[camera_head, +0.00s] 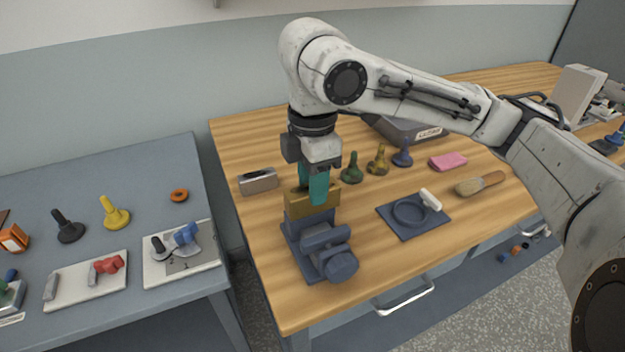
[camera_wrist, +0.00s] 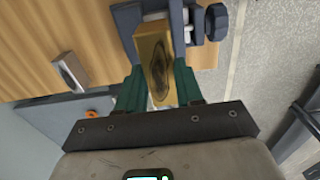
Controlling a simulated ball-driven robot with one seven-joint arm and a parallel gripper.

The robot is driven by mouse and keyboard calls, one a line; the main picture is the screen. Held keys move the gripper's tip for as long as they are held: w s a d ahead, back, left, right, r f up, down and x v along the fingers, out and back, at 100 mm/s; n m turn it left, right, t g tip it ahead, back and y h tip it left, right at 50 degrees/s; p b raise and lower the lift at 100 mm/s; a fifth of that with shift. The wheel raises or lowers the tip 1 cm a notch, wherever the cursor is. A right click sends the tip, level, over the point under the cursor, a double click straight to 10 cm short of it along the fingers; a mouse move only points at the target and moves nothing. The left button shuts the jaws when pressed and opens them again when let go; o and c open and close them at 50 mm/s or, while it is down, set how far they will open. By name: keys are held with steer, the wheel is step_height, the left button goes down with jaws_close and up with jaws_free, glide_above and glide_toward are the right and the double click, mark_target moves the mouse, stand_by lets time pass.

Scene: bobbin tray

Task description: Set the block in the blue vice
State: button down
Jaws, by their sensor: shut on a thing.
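My gripper (camera_head: 313,190), with teal fingers, points down over the blue vice (camera_head: 322,244) near the table's left front edge. It is shut on the brass-coloured block (camera_head: 296,207). In the wrist view the block (camera_wrist: 156,52) lies between the two fingers of my gripper (camera_wrist: 159,88), with a dark oval mark on the face towards me. The vice (camera_wrist: 130,22) shows beyond it, with its knob at the right. The block's lower end is at the vice's jaws. I cannot tell whether it rests between them or just above.
A small metal-faced box (camera_head: 258,181) stands left of the vice. Green (camera_head: 352,168), yellow (camera_head: 378,160) and blue (camera_head: 403,153) knobbed pieces stand behind. A blue square tray (camera_head: 408,233), a brush (camera_head: 480,184) and a pink sponge (camera_head: 448,161) lie to the right. Bare wood lies between.

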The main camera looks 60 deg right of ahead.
mark_target(313, 212)
steer(key=shift+d+f+b, duration=0.1)
steer(key=shift+f+b, duration=2.6)
steer(key=shift+f, duration=0.85)
steer(key=c, duration=0.6)
jaws_free()
steer(key=shift+c, duration=0.2)
steer(key=shift+f, duration=0.1)
step_height(313, 212, up, 11)
steer(key=shift+f+p, duration=0.1)
steer(key=shift+p, duration=0.9)
